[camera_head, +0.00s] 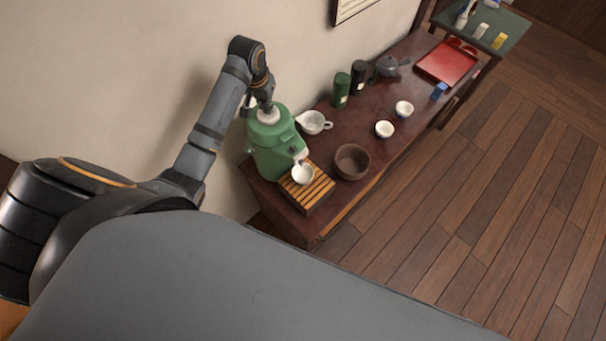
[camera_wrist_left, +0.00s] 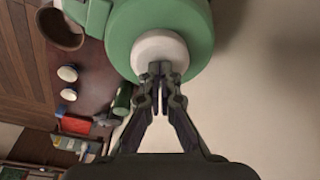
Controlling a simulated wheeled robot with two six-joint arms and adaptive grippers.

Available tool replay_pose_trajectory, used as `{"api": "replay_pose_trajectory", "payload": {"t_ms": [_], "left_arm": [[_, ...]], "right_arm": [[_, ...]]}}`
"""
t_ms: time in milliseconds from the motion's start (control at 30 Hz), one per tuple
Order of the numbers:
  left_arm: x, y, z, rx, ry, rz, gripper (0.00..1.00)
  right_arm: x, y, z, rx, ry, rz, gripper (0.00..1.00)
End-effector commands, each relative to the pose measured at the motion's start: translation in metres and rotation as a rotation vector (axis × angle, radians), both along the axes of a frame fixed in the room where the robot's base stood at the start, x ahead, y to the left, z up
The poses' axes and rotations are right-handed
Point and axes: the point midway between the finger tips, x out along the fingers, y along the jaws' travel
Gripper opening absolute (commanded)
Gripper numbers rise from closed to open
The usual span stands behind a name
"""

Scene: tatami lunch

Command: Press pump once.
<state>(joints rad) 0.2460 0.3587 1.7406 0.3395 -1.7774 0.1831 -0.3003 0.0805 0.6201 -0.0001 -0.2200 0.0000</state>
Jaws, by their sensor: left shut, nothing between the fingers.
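A green pump pot (camera_head: 272,148) stands on the near end of the dark wooden sideboard. Its white round pump button (camera_head: 268,115) is on top, and it shows large in the left wrist view (camera_wrist_left: 158,48). My left gripper (camera_head: 264,104) is shut and empty, pointing down with its fingertips at the button. In the left wrist view the closed fingertips (camera_wrist_left: 160,70) overlap the button; they look to be touching it or just above it. A white cup (camera_head: 303,174) sits under the spout on a slatted wooden tray (camera_head: 318,192). My right gripper is not in view.
A white spouted pitcher (camera_head: 313,122), a brown bowl (camera_head: 352,161), two small cups (camera_head: 384,129), dark canisters (camera_head: 341,90), a teapot (camera_head: 388,66) and a red tray (camera_head: 446,64) stand farther along the sideboard (camera_head: 395,150). The wall is close behind the pot.

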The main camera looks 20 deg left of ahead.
Motion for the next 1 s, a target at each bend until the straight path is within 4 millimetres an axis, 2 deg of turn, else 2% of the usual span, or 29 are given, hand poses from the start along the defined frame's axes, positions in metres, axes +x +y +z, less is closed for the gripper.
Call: {"api": "replay_pose_trajectory", "payload": {"t_ms": [500, 767, 1000], "left_arm": [[-0.001, 0.000, -0.021, -0.002, 0.006, 0.001, 0.00], [-0.002, 0.000, -0.019, -0.002, 0.007, 0.001, 0.00], [-0.002, 0.000, -0.003, -0.002, 0.007, 0.001, 0.00]], "right_arm": [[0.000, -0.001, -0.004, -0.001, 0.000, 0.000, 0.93], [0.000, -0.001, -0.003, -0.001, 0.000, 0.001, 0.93], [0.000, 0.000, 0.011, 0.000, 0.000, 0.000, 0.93]]}}
